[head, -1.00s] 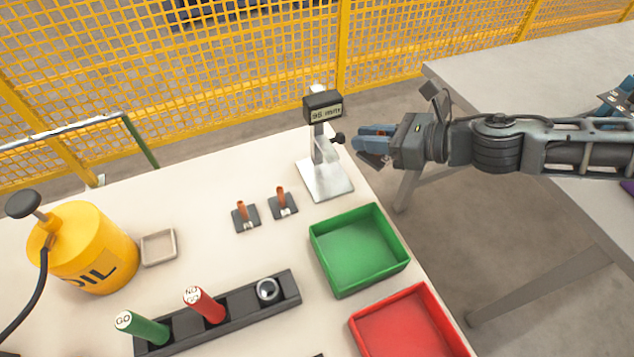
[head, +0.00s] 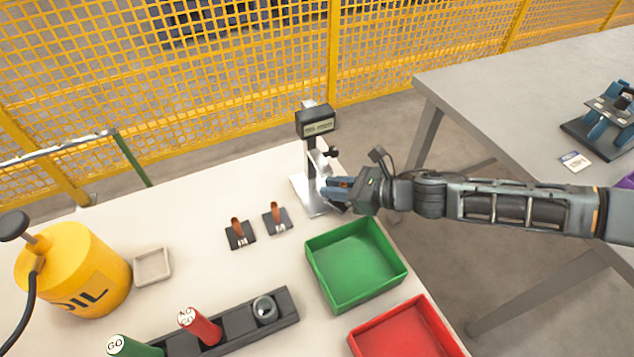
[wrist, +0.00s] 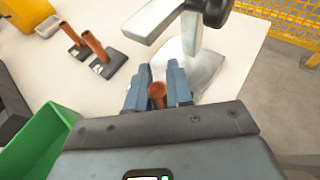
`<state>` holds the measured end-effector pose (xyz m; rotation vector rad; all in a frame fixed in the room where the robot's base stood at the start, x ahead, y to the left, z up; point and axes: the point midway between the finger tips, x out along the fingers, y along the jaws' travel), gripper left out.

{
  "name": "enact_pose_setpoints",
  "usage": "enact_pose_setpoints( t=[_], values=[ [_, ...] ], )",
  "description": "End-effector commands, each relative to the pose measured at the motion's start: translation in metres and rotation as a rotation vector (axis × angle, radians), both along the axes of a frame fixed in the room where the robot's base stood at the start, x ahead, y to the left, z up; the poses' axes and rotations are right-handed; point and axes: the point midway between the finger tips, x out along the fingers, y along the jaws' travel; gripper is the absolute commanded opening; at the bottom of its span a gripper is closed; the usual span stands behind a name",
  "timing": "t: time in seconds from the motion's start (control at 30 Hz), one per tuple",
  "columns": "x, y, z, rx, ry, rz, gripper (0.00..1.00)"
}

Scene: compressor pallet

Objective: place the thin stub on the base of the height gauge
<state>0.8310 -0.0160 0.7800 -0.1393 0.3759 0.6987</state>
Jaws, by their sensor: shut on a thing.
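The height gauge (head: 313,160) stands near the back right corner of the cream table, with a dark display head on a post. Its flat silver base (head: 305,190) is partly hidden by my gripper. My gripper (head: 330,188) reaches in from the right, low over the base's right side. In the wrist view my gripper (wrist: 157,92) is shut on a copper-coloured thin stub (wrist: 157,95), held between its blue fingers. The base (wrist: 195,68) lies just beyond the fingertips. Whether the stub touches the base cannot be told.
Two more copper stubs (head: 237,228) (head: 275,214) stand on small dark plates left of the gauge. A green tray (head: 347,302) and a red tray (head: 365,343) sit in front. The gauge's arm (wrist: 152,20) overhangs the base close to my fingers.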

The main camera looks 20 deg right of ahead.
Motion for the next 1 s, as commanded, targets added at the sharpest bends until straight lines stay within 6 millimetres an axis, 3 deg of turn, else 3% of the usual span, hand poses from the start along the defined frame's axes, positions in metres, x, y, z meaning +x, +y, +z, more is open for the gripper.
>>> enact_pose_setpoints(
  t=[0.4,0.5,0.87,0.9,1.0],
  values=[
    [0.034,0.03,0.0,0.001,0.002,0.0,0.0],
    [0.033,0.028,-0.01,0.002,0.003,-0.003,0.0],
    [0.033,0.028,-0.014,0.001,0.001,0.0,0.0],
    [0.033,0.028,-0.014,0.0,0.0,-0.001,0.22],
    [0.033,0.028,-0.013,0.0,0.0,-0.001,0.32]
  ],
)
